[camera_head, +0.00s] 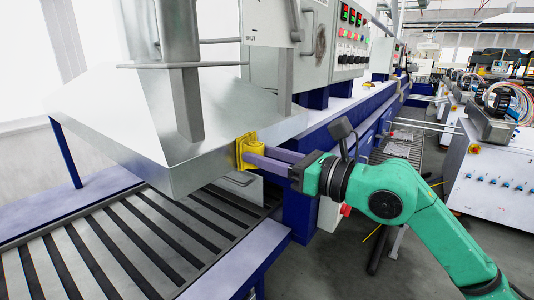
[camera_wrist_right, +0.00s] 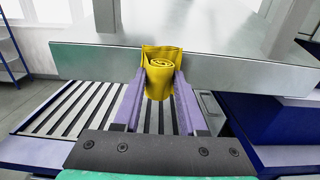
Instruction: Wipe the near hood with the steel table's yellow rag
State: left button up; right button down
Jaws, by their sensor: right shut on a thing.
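The yellow rag (camera_head: 247,150) is rolled up and held in my right gripper (camera_head: 262,160), which is shut on it. The rag also shows in the right wrist view (camera_wrist_right: 161,72), between the two purple fingers (camera_wrist_right: 160,92). The near hood (camera_head: 170,130) is a large sheet-metal hood with sloping sides. The rag is at the lower right part of its rim in the head view, and it seems to touch the hood's side (camera_wrist_right: 100,66), though contact is hard to confirm. My left gripper is in neither view.
A slatted conveyor bed (camera_head: 110,245) with a blue frame lies under the hood. A grey control cabinet (camera_head: 345,40) with displays and knobs stands behind to the right.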

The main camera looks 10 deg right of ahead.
jog(key=shift+w+d, duration=0.15)
jog(key=shift+d, duration=0.05)
jog(key=shift+a, duration=0.2)
dwell(0.8)
